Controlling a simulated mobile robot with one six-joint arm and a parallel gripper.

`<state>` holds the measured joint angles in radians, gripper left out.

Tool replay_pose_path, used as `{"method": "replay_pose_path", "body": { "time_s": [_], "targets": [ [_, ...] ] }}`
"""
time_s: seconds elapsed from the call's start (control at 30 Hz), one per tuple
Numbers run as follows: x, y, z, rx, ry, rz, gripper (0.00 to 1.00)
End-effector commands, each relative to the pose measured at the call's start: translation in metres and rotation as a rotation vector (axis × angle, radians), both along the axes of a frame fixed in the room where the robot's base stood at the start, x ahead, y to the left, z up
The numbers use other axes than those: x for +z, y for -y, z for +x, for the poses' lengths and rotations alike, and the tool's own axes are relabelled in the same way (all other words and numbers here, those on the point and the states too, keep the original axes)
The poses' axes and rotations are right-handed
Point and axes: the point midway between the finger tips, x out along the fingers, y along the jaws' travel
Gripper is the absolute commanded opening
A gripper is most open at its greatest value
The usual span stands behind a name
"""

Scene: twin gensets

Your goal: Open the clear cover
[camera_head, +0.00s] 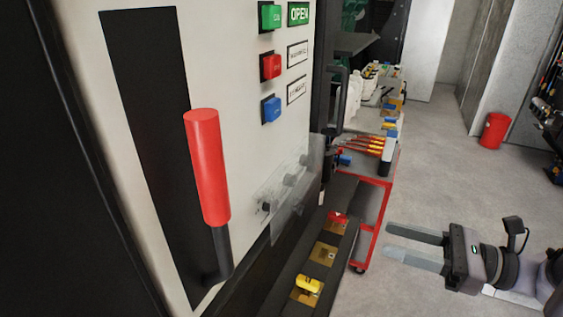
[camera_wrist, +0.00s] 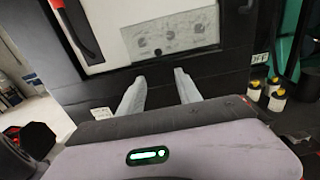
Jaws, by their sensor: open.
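The clear cover (camera_head: 285,188) is a see-through panel low on the pale cabinet front in the head view, with small dark knobs or fittings behind it. It also shows in the wrist view (camera_wrist: 172,34), lying over a few round fittings at the top middle. It looks closed against the panel. My gripper (camera_head: 415,247) is at the lower right in the head view, open and empty, with its fingers pointing left toward the cabinet, apart from the cover. In the wrist view the two grey fingers (camera_wrist: 158,82) are spread below the cover, with nothing between them.
A red lever handle (camera_head: 207,167) stands out on the cabinet front. Green, red and blue buttons (camera_head: 270,67) sit above the cover. A dark ledge (camera_head: 325,254) with red and yellow items runs below. A red cart (camera_head: 372,205) with tools stands behind. Floor around my arm is clear.

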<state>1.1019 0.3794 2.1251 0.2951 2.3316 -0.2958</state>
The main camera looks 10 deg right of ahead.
Motion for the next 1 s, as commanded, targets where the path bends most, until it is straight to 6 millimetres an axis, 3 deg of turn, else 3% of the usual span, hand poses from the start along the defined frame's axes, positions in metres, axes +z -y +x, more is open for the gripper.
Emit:
{"method": "replay_pose_path", "body": {
  "time_s": [0.07,0.17,0.5,0.63,0.8,1.0],
  "targets": [
    [0.002,0.004,0.002,-0.019,0.003,0.020,0.41],
    [-0.001,-0.009,0.012,-0.016,0.004,0.021,0.41],
    [-0.002,-0.094,0.070,-0.010,0.002,0.018,0.41],
    [-0.001,-0.118,0.088,-0.011,0.001,0.019,0.41],
    [0.000,-0.133,0.100,-0.015,0.002,0.019,0.41],
    [0.000,-0.136,0.103,-0.016,0.001,0.019,0.41]
  ]
}}
